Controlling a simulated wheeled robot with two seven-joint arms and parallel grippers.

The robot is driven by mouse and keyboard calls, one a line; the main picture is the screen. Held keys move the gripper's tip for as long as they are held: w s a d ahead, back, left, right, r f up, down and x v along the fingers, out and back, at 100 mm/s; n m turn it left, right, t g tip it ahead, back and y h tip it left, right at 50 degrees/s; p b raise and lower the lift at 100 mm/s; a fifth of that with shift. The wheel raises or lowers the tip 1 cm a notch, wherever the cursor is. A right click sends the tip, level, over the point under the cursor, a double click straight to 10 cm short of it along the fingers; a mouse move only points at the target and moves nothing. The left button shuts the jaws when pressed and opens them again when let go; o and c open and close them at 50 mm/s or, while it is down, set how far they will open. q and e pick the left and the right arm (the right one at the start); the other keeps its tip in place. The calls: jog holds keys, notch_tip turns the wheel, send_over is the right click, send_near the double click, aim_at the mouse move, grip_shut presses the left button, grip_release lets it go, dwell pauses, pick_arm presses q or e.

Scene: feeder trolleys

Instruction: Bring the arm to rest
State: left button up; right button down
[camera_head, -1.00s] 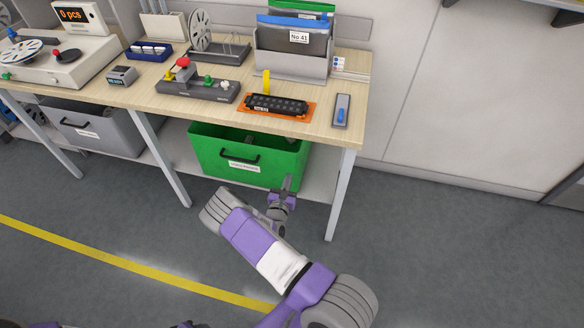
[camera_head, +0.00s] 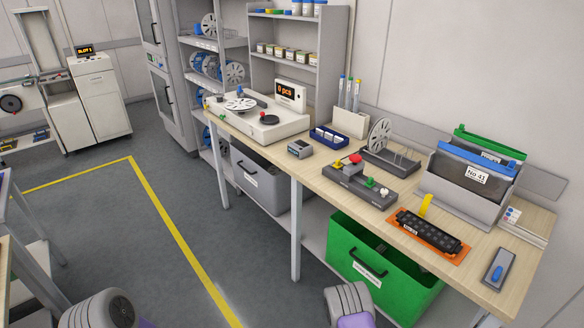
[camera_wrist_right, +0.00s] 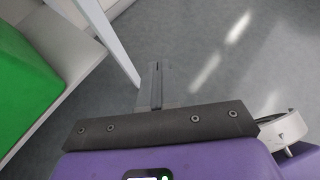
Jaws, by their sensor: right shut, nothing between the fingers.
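In the right wrist view my right gripper (camera_wrist_right: 154,88) is shut, its fingers together with nothing between them. It points over bare grey floor, beside a white table leg (camera_wrist_right: 108,38) and the green bin (camera_wrist_right: 28,85). In the head view only a purple and grey part of my right arm shows at the bottom edge, in front of the green bin (camera_head: 345,252); the right gripper itself is out of that view. A grey and purple part of my other arm shows at the bottom left. My left gripper is not in view.
The wooden workbench (camera_head: 322,178) carries a counter machine (camera_head: 258,118), a lever box (camera_head: 358,187), an orange tray (camera_head: 462,256) and a folder holder (camera_head: 460,203). A grey bin (camera_head: 259,187) is under it. Shelves (camera_head: 297,83) stand behind. Floor with a yellow line (camera_head: 180,235) is clear at left.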

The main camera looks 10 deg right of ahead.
jog(key=s+a+m+g+y, duration=0.1)
jog(key=s+a+m+y, duration=0.2)
jog(key=a, duration=0.5)
jog(key=s+a+f+m+g+y, duration=0.1)
jog(key=s+a+m+y, duration=0.15)
jog(key=a+y, duration=0.35)
jog(key=s+a+m+g+y, duration=0.1)
jog(key=a+m+y, duration=0.25)
jog(key=a, duration=0.55)
jog(key=w+a+r+m+t+y, duration=0.3)
jog(key=w+a+r+m+t, duration=0.1)
jog(key=m, duration=0.5)
jog(key=w+r+t, duration=0.1)
jog(key=w+t, duration=0.1)
jog(key=shift+w+r+m+t, duration=0.15)
jog(key=shift+w+m+t, duration=0.15)
jog(key=shift+m, duration=0.1)
